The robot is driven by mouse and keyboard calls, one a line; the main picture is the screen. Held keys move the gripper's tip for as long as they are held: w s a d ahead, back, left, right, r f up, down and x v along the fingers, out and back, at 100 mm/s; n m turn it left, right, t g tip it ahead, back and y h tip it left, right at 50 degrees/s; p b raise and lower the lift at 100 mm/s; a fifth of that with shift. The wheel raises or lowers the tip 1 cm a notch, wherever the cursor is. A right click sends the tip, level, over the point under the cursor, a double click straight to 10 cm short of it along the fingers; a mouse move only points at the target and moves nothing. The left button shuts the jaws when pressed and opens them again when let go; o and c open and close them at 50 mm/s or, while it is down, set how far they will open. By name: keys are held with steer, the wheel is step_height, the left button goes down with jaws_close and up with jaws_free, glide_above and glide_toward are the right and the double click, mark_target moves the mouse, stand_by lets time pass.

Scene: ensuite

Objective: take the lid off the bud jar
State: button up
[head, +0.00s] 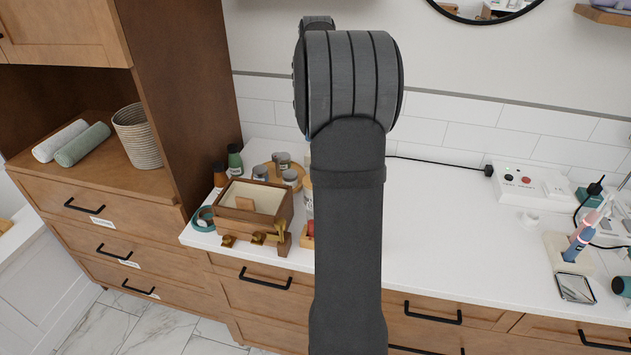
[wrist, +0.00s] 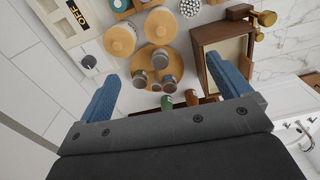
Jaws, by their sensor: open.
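Two round wooden lids, a left one (wrist: 120,40) and a right one (wrist: 160,25), show from above in the wrist view. They seem to top jars, but the contents are hidden, so I cannot tell which is the bud jar. A round holder with many white dots (wrist: 190,7) is at the top edge. In the head view, part of a pale jar (head: 308,203) shows at the left edge of my arm, which hides the rest. My gripper (wrist: 162,68) is open and empty, its blue fingers apart above the counter. It is hidden in the head view.
A round wooden tray (wrist: 147,55) holds several small grey-lidded jars. A wooden box (head: 234,219) with brass pieces in front stands at the counter's left. Brown and green bottles (head: 235,160) stand behind it.

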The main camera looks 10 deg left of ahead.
step_height(320, 180, down, 17)
steer(key=shift+a+f, duration=0.1)
steer(key=shift+a, duration=0.05)
steer(key=c, duration=1.1)
